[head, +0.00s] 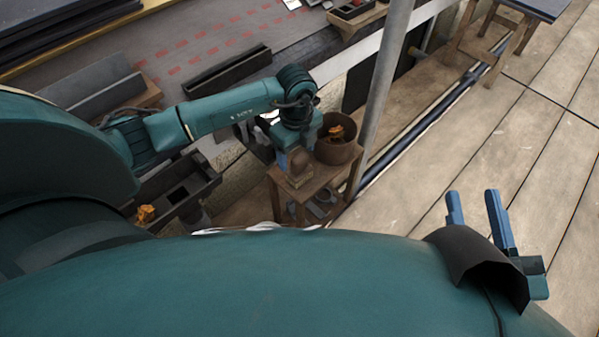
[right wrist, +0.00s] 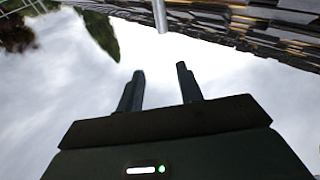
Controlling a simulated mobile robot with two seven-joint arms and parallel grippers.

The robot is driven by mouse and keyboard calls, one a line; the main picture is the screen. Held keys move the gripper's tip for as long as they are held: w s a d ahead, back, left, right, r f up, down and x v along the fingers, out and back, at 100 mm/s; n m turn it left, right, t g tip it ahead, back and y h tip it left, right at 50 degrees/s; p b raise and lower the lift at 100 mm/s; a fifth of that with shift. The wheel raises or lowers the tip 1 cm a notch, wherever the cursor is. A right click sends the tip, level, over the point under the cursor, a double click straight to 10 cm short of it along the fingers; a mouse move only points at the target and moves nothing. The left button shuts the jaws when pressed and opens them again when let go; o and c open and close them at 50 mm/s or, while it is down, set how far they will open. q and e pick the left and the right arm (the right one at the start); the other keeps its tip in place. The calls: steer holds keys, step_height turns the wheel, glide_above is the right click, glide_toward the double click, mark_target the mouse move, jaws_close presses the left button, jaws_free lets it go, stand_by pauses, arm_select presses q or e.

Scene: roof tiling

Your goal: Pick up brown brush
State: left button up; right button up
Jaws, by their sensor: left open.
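A small brown object (head: 299,170), which may be the brown brush, sits on a small wooden stand (head: 287,190) in the head view. It is small and its bristles cannot be made out. My left gripper (head: 290,160) points down right at this object and is open. The gripper body hides part of the object, and I cannot tell whether the fingers touch it. My right gripper (head: 475,207) is open and empty at the right, over the planks. Its two separated fingers also show in the right wrist view (right wrist: 160,86), against the sky.
A brown pot (head: 338,151) with something orange inside stands on the stand, close beside my left gripper. A grey upright pole (head: 384,90) rises just right of it. Dark trays (head: 180,192) lie to the left. The plank floor (head: 440,150) at right is mostly clear.

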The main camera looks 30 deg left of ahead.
arm_select(q)
steer(key=shift+f, duration=0.45)
steer(key=f+b, duration=0.1)
steer(key=f, duration=0.1)
steer(key=f+b, duration=0.1)
steer(key=b, duration=0.1)
steer(key=shift+w+d+f, duration=0.1)
steer(key=shift+w+f, duration=0.25)
steer(key=shift+w, duration=0.05)
steer(key=shift+f, duration=0.35)
arm_select(e)
steer(key=r+n+y, duration=0.1)
steer(key=w+r+n+t+y, duration=0.1)
steer(key=r, duration=0.1)
steer(key=shift+d, duration=0.1)
arm_select(q)
steer(key=shift+c, duration=0.4)
steer(key=c, duration=1)
